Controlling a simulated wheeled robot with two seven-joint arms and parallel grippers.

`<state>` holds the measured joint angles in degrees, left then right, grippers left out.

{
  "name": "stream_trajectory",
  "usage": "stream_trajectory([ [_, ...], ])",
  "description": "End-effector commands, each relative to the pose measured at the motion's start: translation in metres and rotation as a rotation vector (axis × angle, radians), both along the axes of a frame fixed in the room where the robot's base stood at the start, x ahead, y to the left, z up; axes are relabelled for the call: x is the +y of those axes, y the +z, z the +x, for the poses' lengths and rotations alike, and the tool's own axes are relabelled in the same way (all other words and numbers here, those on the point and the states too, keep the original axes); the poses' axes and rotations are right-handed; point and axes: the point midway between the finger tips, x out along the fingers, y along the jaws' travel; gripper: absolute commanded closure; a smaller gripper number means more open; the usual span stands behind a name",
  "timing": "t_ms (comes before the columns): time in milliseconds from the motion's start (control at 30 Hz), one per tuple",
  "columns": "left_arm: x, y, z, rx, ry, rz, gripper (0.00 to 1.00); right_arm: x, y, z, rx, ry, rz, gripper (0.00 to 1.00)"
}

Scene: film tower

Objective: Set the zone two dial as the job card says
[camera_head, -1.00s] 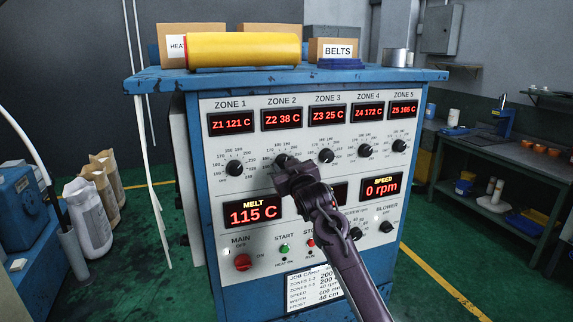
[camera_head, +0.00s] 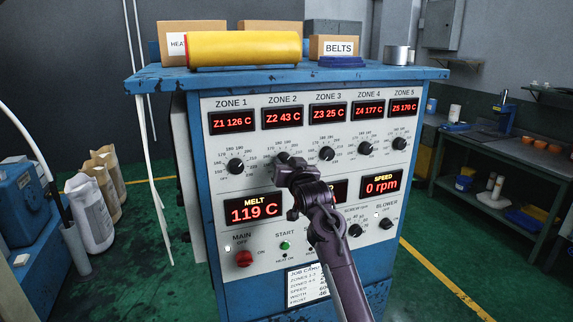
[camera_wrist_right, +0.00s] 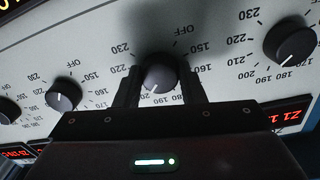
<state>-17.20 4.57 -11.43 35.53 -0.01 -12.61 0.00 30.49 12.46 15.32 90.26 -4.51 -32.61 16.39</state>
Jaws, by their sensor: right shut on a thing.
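The zone two dial (camera_wrist_right: 160,76) is a black knob under the "Z2 43 C" display (camera_head: 282,117). My right gripper (camera_head: 286,166) covers most of it in the head view. In the right wrist view, which is upside down, the two fingers stand on either side of the knob, shut on it. The knob's white pointer line points close to the 200 mark (camera_wrist_right: 152,106). The job card (camera_head: 306,287) is on the lower panel. My right arm hides its right part, and its figures are not readable now. My left gripper is not in view.
The zone one dial (camera_head: 235,166) and zone three dial (camera_head: 327,153) flank the held knob closely. The red main switch (camera_head: 244,259) and green start button (camera_head: 285,245) sit lower on the panel. A yellow roll (camera_head: 245,48) lies on top of the machine.

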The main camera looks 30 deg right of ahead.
Motion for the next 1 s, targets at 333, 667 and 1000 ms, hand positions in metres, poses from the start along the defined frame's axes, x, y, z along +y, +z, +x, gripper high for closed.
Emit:
stream_trajectory([
  [333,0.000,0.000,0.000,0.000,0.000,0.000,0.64,0.000,-0.002,0.000,0.004,0.000,0.001,0.57],
  [667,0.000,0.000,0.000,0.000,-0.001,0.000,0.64,0.000,-0.001,0.000,0.001,0.000,-0.001,0.42],
  [1000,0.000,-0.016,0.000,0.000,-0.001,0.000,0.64,0.008,-0.004,-0.028,0.000,0.001,-0.002,0.42],
])
